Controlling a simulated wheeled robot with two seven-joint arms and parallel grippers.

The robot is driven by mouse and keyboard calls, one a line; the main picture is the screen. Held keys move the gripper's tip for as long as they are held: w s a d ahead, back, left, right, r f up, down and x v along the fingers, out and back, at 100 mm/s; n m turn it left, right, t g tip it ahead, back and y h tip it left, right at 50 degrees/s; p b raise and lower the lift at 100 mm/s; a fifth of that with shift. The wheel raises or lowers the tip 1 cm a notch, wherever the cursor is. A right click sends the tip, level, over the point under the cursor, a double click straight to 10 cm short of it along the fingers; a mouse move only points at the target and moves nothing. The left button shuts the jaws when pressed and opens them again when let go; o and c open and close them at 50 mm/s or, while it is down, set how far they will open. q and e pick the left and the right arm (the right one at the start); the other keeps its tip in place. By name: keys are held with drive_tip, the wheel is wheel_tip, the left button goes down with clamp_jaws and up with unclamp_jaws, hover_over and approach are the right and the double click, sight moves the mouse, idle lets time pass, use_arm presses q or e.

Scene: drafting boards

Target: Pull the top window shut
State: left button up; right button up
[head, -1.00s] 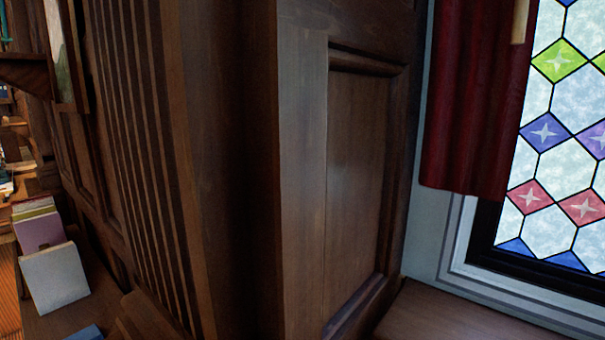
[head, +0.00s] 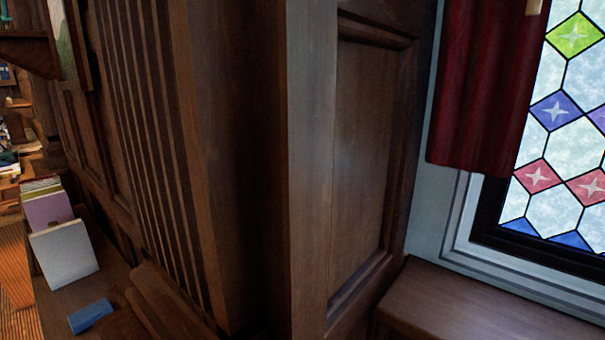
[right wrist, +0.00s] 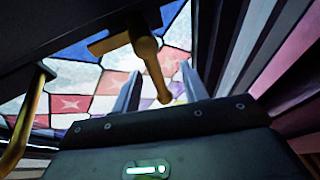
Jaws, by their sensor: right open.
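The stained-glass window (head: 548,190) with a black frame is at the right edge of the head view, its upper part cut off. Its coloured panes (right wrist: 70,103) also show in the right wrist view, seen from below. There a brass handle (right wrist: 145,50) hangs from a dark frame bar (right wrist: 60,35). My right gripper (right wrist: 158,75) is open, its two fingers pointing up at the window. The handle's end shows between the fingers; I cannot tell whether they touch it. My left gripper is in neither view. I cannot tell how far the window stands open.
A second brass handle (right wrist: 26,120) is at the left of the right wrist view. A red curtain (head: 480,90) hangs beside the window above a wooden ledge (head: 470,305). A large panelled wooden pillar (head: 310,170) fills the middle. Books (head: 62,255) stand on a shelf at the left.

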drive_tip(key=s+a+b, duration=0.6)
drive_tip(key=s+a, duration=0.4)
drive_tip(key=s, duration=0.2)
drive_tip(key=shift+s+a, duration=0.15)
idle(0.3)
